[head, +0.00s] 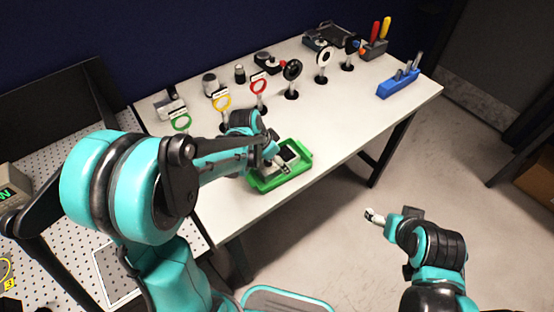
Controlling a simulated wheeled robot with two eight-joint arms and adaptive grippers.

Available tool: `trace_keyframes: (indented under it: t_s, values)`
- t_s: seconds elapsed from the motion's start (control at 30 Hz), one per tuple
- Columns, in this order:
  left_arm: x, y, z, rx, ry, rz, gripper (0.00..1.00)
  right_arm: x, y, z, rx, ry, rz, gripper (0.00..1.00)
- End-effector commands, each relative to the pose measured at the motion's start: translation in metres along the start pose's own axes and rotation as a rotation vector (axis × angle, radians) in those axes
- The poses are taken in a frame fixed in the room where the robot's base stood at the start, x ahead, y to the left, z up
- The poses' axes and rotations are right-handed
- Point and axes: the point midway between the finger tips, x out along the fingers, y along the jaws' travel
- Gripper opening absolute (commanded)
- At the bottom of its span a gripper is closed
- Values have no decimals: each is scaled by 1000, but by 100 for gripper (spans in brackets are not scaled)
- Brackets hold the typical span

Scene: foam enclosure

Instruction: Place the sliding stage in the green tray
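The green tray (265,186) lies on the white table near its front edge. A small dark block (290,152) shows inside the tray's outline, at its far right part; it looks like the sliding stage, but it is small and partly covered. My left gripper (281,163) is over the tray, right beside the dark block. I cannot tell whether its fingers touch the block or whether they are open. My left arm hides the tray's left far side. My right gripper (372,215) is off the table, over the floor at the front right; its finger opening is unclear.
Ring-shaped holders on posts, including a red one (258,85) and a yellow one (222,101), stand behind the tray. A blue rack (398,83) and a screwdriver holder (373,50) stand at the far right. The table right of the tray is clear.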

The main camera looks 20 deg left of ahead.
Motion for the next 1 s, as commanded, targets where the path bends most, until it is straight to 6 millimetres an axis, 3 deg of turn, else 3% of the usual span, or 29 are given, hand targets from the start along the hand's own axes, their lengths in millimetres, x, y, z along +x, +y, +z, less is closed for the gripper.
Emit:
trace_keyframes:
  t_s: [0.17,0.6,0.77,1.0]
  values:
    - [-16,0,-2,-1,0,0,75,-7,0,-5,0,0,0,79]
    - [-107,0,-1,-2,-1,0,75,-32,0,-23,0,0,0,79]
    - [-121,1,-1,-2,0,-1,75,-34,0,-25,0,0,0,79]
    - [-152,27,17,-145,18,-92,75,-34,0,-25,0,0,0,79]
